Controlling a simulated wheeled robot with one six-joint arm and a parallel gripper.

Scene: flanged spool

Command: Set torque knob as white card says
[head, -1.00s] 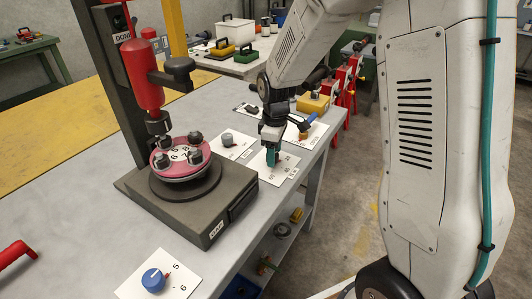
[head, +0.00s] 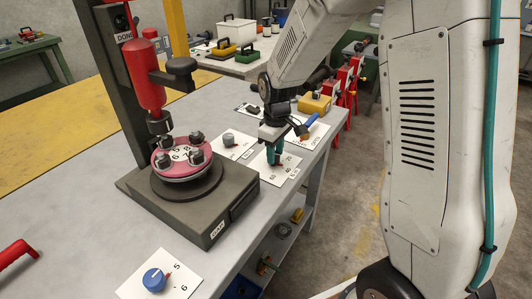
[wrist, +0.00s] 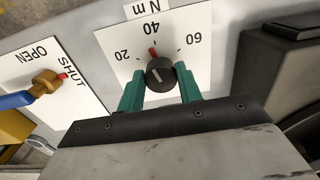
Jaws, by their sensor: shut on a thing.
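The torque knob (wrist: 160,76) is round and dark, with a white line and a red pointer, on a white plate (wrist: 197,45) marked N m with 20, 40 and 60. In the wrist view its pointer is at about 40. My gripper (head: 273,158) is shut on the knob, one teal finger on each side of it; in the head view the fingers hide most of the knob. I cannot make out a white card giving a torque value.
A valve with a blue handle (head: 310,123) stands just beyond, on an OPEN/SHUT plate (wrist: 62,93). A grey knob (head: 228,139) is to the left. The press base (head: 215,205) bears the pink flanged spool (head: 181,172). A blue knob (head: 154,280) is in front.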

